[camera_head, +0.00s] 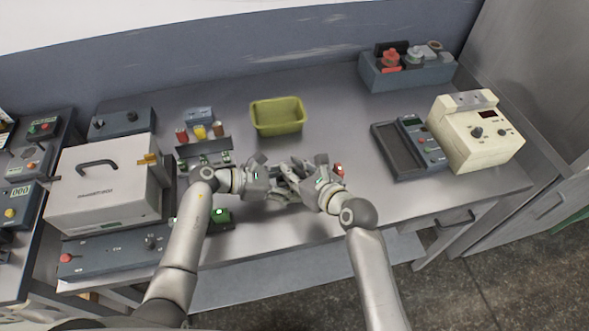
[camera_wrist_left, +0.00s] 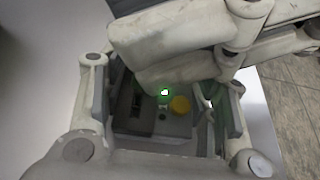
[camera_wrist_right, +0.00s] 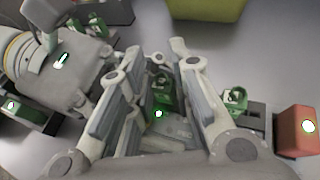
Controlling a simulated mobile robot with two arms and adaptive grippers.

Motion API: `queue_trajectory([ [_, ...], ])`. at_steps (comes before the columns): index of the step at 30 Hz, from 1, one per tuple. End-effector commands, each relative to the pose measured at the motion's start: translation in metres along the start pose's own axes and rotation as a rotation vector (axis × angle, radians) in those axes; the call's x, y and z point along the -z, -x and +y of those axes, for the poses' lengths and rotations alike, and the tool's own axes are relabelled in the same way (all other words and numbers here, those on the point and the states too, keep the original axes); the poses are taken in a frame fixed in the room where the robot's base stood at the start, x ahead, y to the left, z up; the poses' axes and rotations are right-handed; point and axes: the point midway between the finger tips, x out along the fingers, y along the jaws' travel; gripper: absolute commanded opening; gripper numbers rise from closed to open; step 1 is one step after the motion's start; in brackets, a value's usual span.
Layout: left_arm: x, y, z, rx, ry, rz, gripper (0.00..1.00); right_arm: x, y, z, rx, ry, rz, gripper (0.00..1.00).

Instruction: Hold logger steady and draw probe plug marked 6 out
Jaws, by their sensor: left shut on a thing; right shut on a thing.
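The logger is a grey box, mostly hidden under both grippers at the bench's front middle. The left wrist view shows its dark face with a yellow button (camera_wrist_left: 181,104) and a green part with a white mark (camera_wrist_left: 164,95). My left gripper (camera_head: 277,187) is shut on the logger (camera_wrist_left: 150,127). My right gripper (camera_head: 292,172) comes from the right and is shut on a green probe plug (camera_wrist_right: 158,108) at the logger. I cannot read its number, nor tell if it is still seated. Another green plug (camera_wrist_right: 235,100) stands just right of the right fingers.
A red-orange block (camera_wrist_right: 297,125) lies right of the grippers. A yellow-green bin (camera_head: 278,128) stands behind. A white instrument case (camera_head: 100,195) is left; a dark tray (camera_head: 398,155) and cream meter (camera_head: 475,140) are right.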

Motion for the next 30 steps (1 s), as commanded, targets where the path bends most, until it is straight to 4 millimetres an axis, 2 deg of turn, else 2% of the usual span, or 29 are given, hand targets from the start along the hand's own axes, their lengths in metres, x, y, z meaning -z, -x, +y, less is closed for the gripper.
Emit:
queue_trajectory([
  [30,0.000,0.000,0.000,-0.001,-0.001,0.001,0.19,-0.011,0.005,0.000,0.000,0.000,0.000,0.00],
])
